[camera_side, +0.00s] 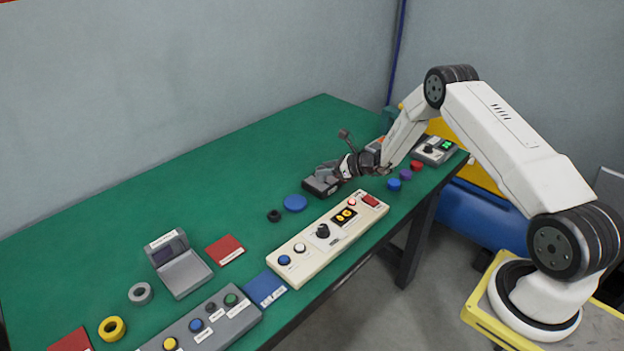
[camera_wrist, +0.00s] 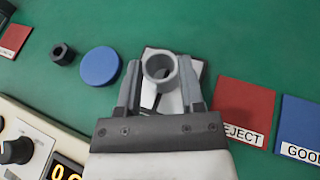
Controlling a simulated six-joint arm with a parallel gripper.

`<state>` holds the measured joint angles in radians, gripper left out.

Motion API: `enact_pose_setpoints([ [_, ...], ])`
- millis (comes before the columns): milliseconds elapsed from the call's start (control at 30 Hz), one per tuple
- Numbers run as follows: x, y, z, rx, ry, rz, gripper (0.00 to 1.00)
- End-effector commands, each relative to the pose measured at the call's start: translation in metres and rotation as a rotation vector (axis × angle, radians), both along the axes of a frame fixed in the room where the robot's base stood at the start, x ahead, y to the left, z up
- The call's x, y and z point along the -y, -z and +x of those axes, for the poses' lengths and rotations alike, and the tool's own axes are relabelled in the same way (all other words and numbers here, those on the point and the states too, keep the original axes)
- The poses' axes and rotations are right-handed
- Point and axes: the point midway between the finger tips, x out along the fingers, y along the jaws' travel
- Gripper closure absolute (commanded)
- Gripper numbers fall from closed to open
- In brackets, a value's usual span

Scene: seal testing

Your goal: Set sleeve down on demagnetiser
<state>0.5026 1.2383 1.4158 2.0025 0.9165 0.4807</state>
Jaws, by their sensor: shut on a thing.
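The sleeve, a grey hollow cylinder (camera_wrist: 159,70), is gripped between the two fingers of my gripper (camera_wrist: 159,82) in the wrist view, its open end facing the camera. Behind it is a block with a pale top, which I take for the demagnetiser (camera_wrist: 172,105); my fingers and the sleeve cover much of it. In the side view the block is dark (camera_side: 319,187) and my gripper (camera_side: 338,172) is low over it. The sleeve is hard to make out there. I cannot tell whether the sleeve touches the block.
A blue disc (camera_side: 295,203) and a black ring (camera_side: 274,216) lie left of the block. The cream control panel (camera_side: 300,258) is in front. A red REJECT plate (camera_wrist: 243,108) and a blue GOOD plate (camera_wrist: 300,128) lie to the right in the wrist view. Green table behind is clear.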

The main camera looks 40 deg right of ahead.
Motion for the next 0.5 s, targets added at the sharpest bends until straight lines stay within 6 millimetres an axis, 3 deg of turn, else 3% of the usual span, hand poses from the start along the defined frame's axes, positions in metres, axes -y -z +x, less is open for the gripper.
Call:
enact_pose_setpoints([
  [367, 0.0001, 0.0029, 0.0000, 0.000, 0.000, 0.000, 1.00],
  [400, 0.0000, 0.0032, -0.0002, 0.000, 0.000, 0.000, 0.42],
  [500, 0.0000, 0.0031, -0.0002, -0.001, 0.000, 0.000, 0.16],
])
